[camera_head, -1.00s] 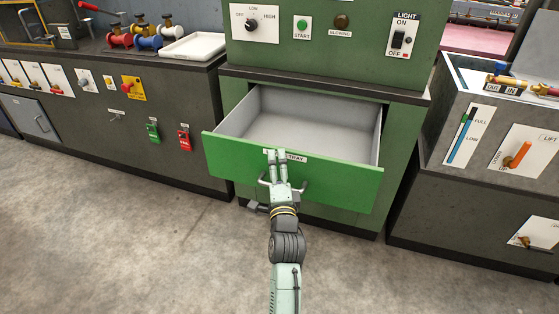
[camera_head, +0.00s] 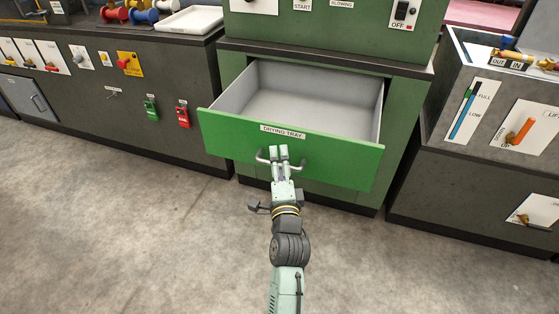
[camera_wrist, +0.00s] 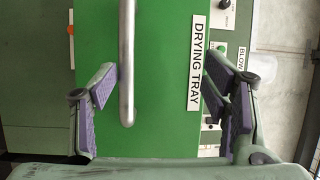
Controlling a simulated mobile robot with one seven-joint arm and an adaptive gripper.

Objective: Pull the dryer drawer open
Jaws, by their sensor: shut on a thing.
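The green drawer front (camera_head: 330,162), labelled DRYING TRAY, stands out from its green cabinet, and the grey drawer interior (camera_head: 310,97) shows empty. Its metal bar handle (camera_head: 263,158) also shows in the wrist view (camera_wrist: 127,60). My gripper (camera_head: 279,150) is at the handle, below the label. In the wrist view my gripper (camera_wrist: 162,80) has the handle between its fingers, nearer the left one.
A dark bench (camera_head: 180,90) with switches stands to the left, and another cabinet (camera_head: 425,180) with an orange lever stands close on the right. The concrete floor (camera_head: 130,230) in front is clear.

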